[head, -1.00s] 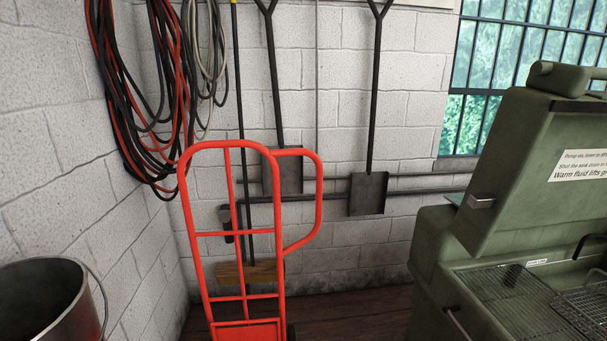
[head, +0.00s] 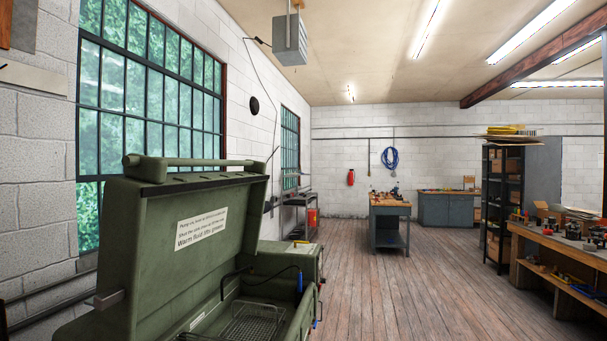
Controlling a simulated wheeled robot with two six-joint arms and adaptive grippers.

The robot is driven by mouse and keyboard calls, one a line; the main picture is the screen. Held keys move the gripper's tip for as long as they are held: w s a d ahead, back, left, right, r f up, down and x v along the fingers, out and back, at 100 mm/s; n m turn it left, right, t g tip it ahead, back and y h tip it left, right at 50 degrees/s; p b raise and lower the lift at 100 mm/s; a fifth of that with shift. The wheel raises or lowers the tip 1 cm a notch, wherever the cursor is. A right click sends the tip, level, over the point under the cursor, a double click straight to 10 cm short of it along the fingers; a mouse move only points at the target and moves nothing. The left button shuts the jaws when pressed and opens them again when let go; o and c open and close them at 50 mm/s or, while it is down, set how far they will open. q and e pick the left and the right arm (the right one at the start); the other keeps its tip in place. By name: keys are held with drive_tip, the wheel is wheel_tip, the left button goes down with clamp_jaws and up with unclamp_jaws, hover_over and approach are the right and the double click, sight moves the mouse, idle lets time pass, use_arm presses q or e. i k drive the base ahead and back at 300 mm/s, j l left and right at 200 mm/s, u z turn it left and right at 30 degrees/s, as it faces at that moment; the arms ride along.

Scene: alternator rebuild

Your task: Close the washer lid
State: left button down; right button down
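The green parts washer (head: 290,258) stands at the lower left of the head view, below the window. Its lid (head: 150,240) is raised and tilted back, with a round bar along its top edge and a white label (head: 201,228) on its inner face. The basin below is open; a wire basket (head: 252,322) and a dark hose with a blue end show inside. The near part of the washer is cut off by the bottom edge. Neither of my grippers is in view.
The wooden floor (head: 365,290) to the right of the washer is clear. A workbench (head: 530,270) with small parts runs along the right, beside a dark shelf (head: 502,195). A wood-topped bench (head: 390,207) stands farther back.

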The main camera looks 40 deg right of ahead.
sight(161, 234)
drive_tip(key=z, duration=0.65)
drive_tip(key=u, duration=0.5)
drive_tip(key=i+l+u, duration=0.15)
drive_tip(key=l+u, duration=0.2)
drive_tip(key=l, duration=0.3)
drive_tip(key=i+l+u, duration=0.1)
drive_tip(key=l+u, duration=0.25)
drive_tip(key=l, duration=0.3)
drive_tip(key=l+u, duration=0.4)
drive_tip(key=l, duration=0.25)
